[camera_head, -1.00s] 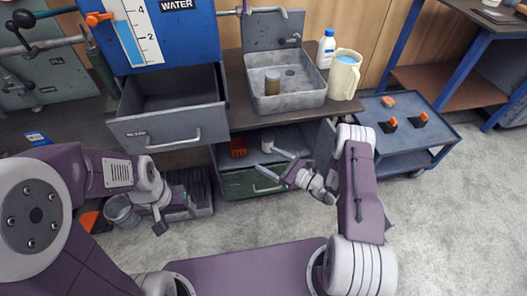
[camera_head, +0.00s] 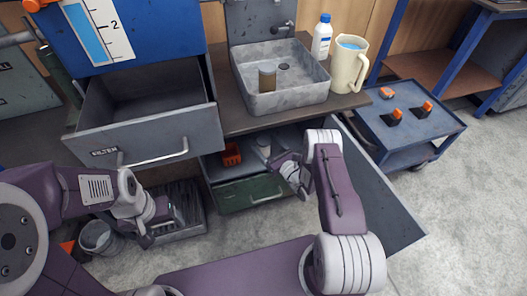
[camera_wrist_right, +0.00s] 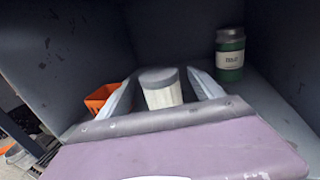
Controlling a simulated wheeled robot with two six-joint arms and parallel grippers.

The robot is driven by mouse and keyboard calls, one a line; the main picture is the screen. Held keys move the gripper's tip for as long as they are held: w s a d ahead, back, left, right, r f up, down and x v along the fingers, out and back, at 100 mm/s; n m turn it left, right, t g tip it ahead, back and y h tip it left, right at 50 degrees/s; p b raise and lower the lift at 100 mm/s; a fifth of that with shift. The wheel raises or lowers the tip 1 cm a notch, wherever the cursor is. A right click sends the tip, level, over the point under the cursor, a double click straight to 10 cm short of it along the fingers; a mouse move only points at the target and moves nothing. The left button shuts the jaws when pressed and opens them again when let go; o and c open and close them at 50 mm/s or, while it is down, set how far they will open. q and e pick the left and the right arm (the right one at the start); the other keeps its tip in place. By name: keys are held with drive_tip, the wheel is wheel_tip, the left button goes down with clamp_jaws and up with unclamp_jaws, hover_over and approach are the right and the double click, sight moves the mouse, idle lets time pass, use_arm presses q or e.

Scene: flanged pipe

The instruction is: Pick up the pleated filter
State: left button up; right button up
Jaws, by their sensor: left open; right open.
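A white pleated filter (camera_wrist_right: 162,92) with a grey cap stands inside the open cabinet under the sink. It also shows in the head view (camera_head: 264,146) beside my right gripper (camera_head: 279,157). In the right wrist view my right gripper (camera_wrist_right: 157,80) is open, with one finger on each side of the filter. I cannot tell whether the fingers touch it. A brownish cylinder with a grey top (camera_head: 267,77), like a dirty filter, stands in the sink (camera_head: 300,82). My left gripper (camera_head: 163,222) is open and empty at lower left, below the drawer.
An orange bin (camera_wrist_right: 100,98) stands left of the filter and a green jar (camera_wrist_right: 230,54) right. An open drawer (camera_head: 150,138) juts out above left. The open cabinet door (camera_head: 385,190) extends at right. A blue cart (camera_head: 410,125) stands beyond. A bucket (camera_head: 100,238) is low left.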

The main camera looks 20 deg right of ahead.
drive_tip(key=shift+x, duration=0.8)
drive_tip(key=shift+w+a, duration=0.15)
drive_tip(key=shift+w, duration=0.15)
drive_tip(key=c, duration=1.5)
wheel_tip(320, 180, up, 10)
drive_tip(key=p, duration=0.5)
drive_tip(key=shift+p, duration=0.35)
drive_tip(key=shift+c, duration=0.2)
use_arm(q)
wheel_tip(320, 180, up, 5)
drive_tip(key=shift+f, duration=0.2)
use_arm(e)
drive_tip(key=shift+s+f, duration=0.1)
